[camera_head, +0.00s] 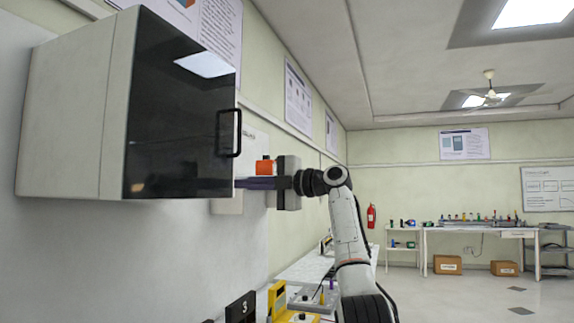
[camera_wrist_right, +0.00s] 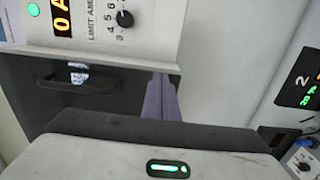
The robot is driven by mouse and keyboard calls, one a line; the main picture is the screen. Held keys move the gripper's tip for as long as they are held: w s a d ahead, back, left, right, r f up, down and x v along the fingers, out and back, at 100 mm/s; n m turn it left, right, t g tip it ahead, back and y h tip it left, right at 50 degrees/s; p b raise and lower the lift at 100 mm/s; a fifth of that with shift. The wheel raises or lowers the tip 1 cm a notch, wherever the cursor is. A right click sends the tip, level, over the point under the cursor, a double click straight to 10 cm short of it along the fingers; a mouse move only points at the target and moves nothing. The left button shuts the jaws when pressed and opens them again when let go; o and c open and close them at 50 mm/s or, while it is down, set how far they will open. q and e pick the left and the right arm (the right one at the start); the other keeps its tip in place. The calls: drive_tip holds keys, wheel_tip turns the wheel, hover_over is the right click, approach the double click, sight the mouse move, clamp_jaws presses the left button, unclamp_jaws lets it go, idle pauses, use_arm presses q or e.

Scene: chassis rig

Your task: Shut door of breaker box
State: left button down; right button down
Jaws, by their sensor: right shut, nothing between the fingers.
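The breaker box (camera_head: 70,115) is a light grey cabinet on the wall at the left of the head view. Its glossy dark door (camera_head: 170,130) covers the front and has a black bar handle (camera_head: 229,133) near its right edge. I see no clear gap at the door, but cannot tell whether it is fully shut. My right gripper (camera_head: 238,183) is shut and empty, its purple fingertips at the door's lower right edge, below the handle. Contact is unclear. The wrist view shows the closed fingers (camera_wrist_right: 160,80) beside the dark door with its handle (camera_wrist_right: 80,82). My left gripper is out of view.
A panel with an orange display and a knob (camera_wrist_right: 125,18) lies close by in the wrist view. Below my right arm, a bench holds yellow devices (camera_head: 277,300) and a black block marked 3 (camera_head: 241,307). Floor is open at the right.

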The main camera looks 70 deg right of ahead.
idle(0.5)
drive_tip(key=s+b, duration=0.2)
drive_tip(key=s, duration=0.8)
drive_tip(key=shift+a, duration=0.2)
drive_tip(key=shift+s, duration=0.1)
